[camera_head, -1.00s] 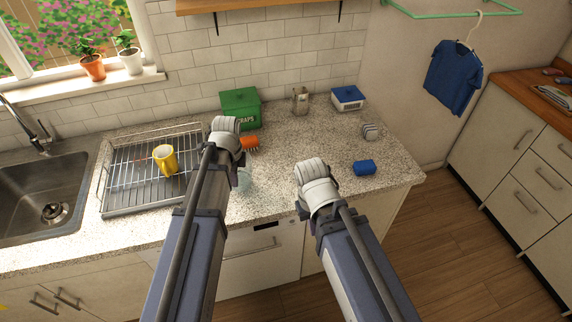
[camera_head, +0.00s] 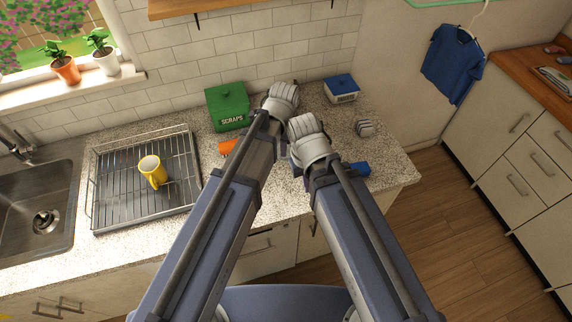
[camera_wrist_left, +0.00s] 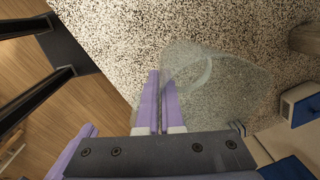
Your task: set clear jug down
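The clear jug (camera_wrist_left: 225,85) shows in the left wrist view as a see-through shape over the speckled counter. My left gripper (camera_wrist_left: 158,80) has its purple fingers close together at the jug's left edge, shut on it. I cannot tell whether the jug's base touches the counter. In the head view my left gripper (camera_head: 281,97) is over the back of the counter, right of the green scraps box, and hides the jug. My right gripper (camera_head: 308,140) is just in front and to the right; its fingertips are hidden behind its own arm.
The green scraps box (camera_head: 228,106) and a blue-lidded white box (camera_head: 341,89) stand near the wall. A grey striped object (camera_head: 365,128) and a blue block (camera_head: 357,169) lie to the right.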

